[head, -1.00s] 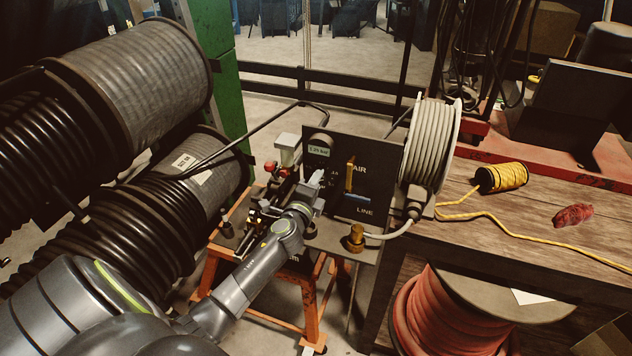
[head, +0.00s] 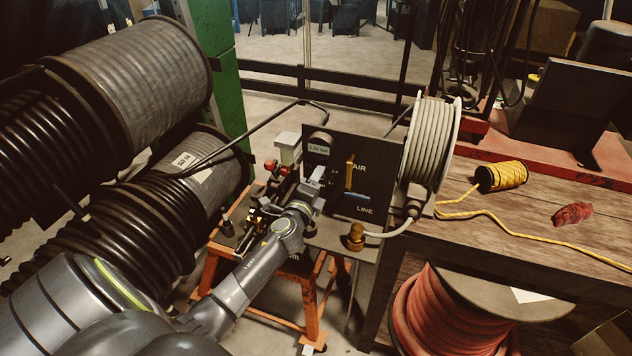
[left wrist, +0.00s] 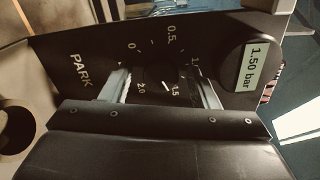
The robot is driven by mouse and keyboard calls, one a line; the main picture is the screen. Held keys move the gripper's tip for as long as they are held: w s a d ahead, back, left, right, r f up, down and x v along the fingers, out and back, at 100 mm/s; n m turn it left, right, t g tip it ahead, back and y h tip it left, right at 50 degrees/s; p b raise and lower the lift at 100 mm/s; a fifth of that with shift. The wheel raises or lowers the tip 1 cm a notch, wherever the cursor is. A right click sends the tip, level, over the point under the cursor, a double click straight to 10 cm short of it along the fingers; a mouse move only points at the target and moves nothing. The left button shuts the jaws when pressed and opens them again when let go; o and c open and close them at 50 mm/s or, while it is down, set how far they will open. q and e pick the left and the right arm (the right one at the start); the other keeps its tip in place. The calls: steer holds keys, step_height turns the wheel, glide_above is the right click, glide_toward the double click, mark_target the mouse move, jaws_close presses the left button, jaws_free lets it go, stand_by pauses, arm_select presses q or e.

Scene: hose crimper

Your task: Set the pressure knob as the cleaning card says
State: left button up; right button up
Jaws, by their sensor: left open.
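The pressure knob (left wrist: 168,84) is dark, with a white pointer mark near 1.5 on its printed scale, in the left wrist view. A readout (left wrist: 250,68) beside it shows 1.50 bar; it also shows on the dark upright panel in the head view (head: 318,149). My left gripper (left wrist: 158,80) is open, one finger on each side of the knob; I cannot tell if they touch it. In the head view my left gripper (head: 314,182) is at the panel's lower left and hides the knob. I cannot make out a cleaning card. My right gripper is not in view.
A yellow lever (head: 350,172) and a brass fitting (head: 355,237) are right of my gripper. A hose reel (head: 430,145) stands beside the panel. Large black hose coils (head: 105,220) crowd the left. A wooden bench (head: 480,232) is at the right.

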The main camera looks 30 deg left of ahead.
arm_select(q)
steer(key=b+v, duration=0.1)
steer(key=v, duration=1.6)
steer(key=shift+s+b, duration=0.2)
steer(key=shift+b, duration=0.15)
steer(key=s+a+f+n+g+h+b, duration=0.1)
steer(key=s+f+n+g, duration=0.35)
steer(key=f, duration=1.25)
steer(key=s+f+n+g+b, duration=0.2)
steer(key=s+f+n+g, duration=0.25)
steer(key=f, duration=1.25)
steer(key=s+d+f+n+g+h+b, duration=0.1)
steer(key=s+d+f+n+g, duration=0.1)
steer(key=s+f, duration=0.8)
steer(key=s+d+f+n+g+h+b, duration=0.1)
steer(key=s+f+n+g, duration=0.4)
steer(key=s+f, duration=0.6)
steer(key=s+d+n, duration=0.1)
steer(key=s+n, duration=0.1)
steer(key=s, duration=0.5)
steer(key=shift+d, duration=0.3)
